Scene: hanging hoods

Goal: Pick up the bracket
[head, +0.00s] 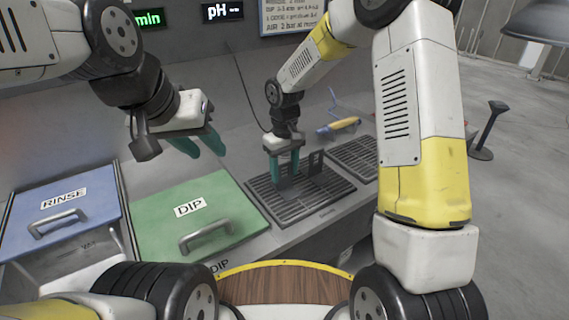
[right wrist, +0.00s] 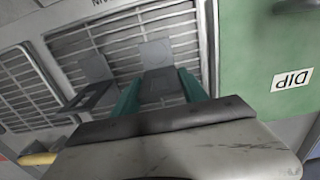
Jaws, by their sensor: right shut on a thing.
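The bracket (head: 316,162) is a grey piece of flat plates, one with a cut-out, at the drain grate in the head view. In the right wrist view, a grey plate of the bracket (right wrist: 160,86) lies between the teal fingers, and other plates stick out to the left. My right gripper (head: 284,163) points down over the grate and is shut on the bracket. It also shows in the right wrist view (right wrist: 160,95). I cannot tell whether the bracket touches the grate. My left gripper (head: 202,147) is open and empty above the green lid.
A green DIP lid (head: 165,222) and a blue RINSE lid (head: 90,200), both with handles, lie to the left. The slotted grate (head: 325,205) is under my right gripper. A yellow-handled tool (head: 345,124) lies behind it. A wall is at the back.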

